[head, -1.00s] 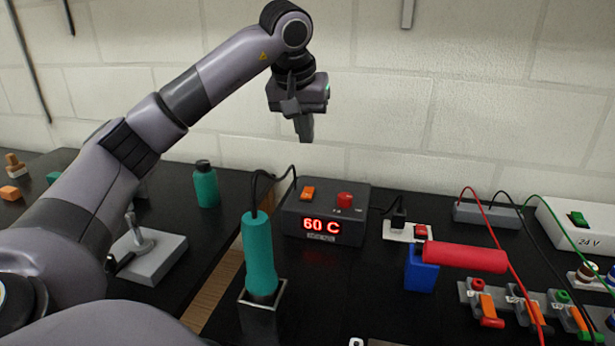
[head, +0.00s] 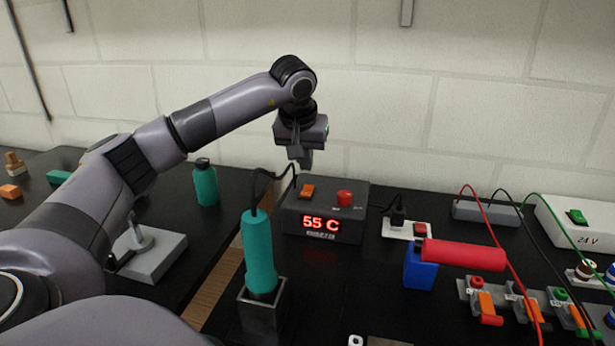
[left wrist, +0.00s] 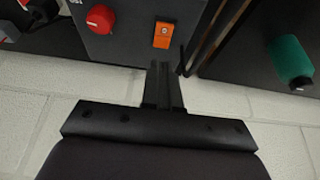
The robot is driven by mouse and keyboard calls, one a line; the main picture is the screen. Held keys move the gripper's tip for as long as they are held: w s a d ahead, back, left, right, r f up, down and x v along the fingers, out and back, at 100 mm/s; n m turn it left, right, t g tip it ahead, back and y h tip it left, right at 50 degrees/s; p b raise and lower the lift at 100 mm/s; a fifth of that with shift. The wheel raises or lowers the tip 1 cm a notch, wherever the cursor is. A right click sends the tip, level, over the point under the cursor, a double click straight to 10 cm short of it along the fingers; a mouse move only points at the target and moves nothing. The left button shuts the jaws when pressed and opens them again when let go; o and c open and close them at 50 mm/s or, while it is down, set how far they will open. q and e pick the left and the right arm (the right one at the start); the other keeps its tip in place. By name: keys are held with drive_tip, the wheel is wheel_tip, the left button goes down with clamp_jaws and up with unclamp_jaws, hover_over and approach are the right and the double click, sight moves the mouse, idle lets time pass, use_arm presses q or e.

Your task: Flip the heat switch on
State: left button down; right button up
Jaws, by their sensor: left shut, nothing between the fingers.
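The dark control box (head: 291,221) has a red display (head: 321,223) reading 55 C. On its top are an orange rocker switch (head: 307,190) and a red knob (head: 344,198). In the left wrist view the orange switch (left wrist: 165,35) lies just beyond the fingertips, with the red knob (left wrist: 100,19) to its left. My left gripper (head: 306,164) is shut and empty, pointing down above the box's rear, near the switch. It also shows in the left wrist view (left wrist: 163,72). A gap shows between fingertips and switch there. My right gripper is not in view.
A teal-handled tool (head: 259,252) stands in a metal holder (head: 262,318) in front, its black cable looping beside the box. A teal bottle (head: 205,185) stands left. A white power strip (head: 405,231) and blue stand (head: 420,270) with a red cylinder (head: 464,255) are right.

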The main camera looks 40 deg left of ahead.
sight(309, 187)
use_arm(q)
drive_tip(key=x, duration=0.5)
drive_tip(key=shift+s+f, duration=0.1)
drive_tip(key=shift+f, duration=0.3)
drive_tip(key=shift+f+p, duration=0.1)
drive_tip(key=shift+p, duration=0.35)
drive_tip(key=shift+f, duration=0.15)
